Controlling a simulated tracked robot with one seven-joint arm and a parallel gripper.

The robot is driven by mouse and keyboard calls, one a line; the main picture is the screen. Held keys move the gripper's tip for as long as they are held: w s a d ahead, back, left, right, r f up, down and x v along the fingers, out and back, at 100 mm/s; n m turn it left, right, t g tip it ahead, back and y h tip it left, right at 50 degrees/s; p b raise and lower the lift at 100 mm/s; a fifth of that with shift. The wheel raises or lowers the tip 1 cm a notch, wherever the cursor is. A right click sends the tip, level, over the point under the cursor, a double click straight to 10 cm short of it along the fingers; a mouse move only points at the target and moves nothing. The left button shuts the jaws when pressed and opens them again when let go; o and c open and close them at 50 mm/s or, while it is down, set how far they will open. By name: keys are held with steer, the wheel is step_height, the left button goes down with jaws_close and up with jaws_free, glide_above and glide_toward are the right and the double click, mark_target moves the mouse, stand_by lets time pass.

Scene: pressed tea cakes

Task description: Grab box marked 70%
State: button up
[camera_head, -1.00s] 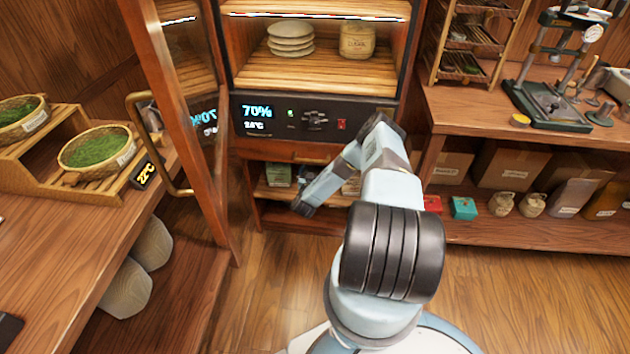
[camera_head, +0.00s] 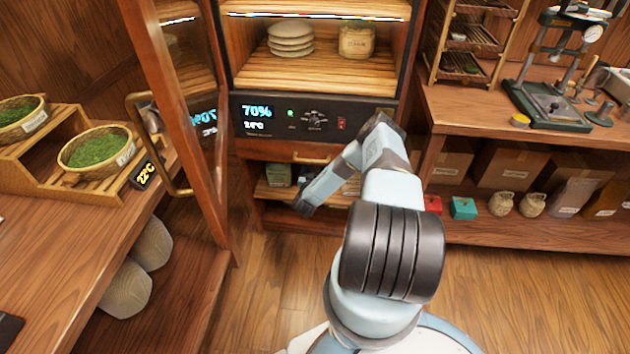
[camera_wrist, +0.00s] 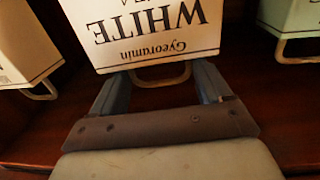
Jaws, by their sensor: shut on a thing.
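The 70% mark reads on the lit display of the cabinet (camera_head: 257,112), not on any box I can make out. In the wrist view, a white box (camera_wrist: 150,30) with upside-down text "Gyeorumin WHITE" fills the top middle. A thin loop handle (camera_wrist: 160,78) shows at its near edge. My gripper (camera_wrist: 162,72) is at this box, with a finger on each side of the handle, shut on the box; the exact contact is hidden. In the head view my arm reaches to the lower shelf and my gripper cannot be made out.
Another white box (camera_wrist: 22,45) and a pale green box (camera_wrist: 290,20), both with handles, flank it. The open cabinet door (camera_head: 185,130) stands at left. The drawer handle (camera_head: 310,160) is above the lower shelf. A side bench (camera_head: 470,115) stands right.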

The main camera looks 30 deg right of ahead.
steer(key=shift+c, duration=0.9)
steer(key=shift+r, duration=0.15)
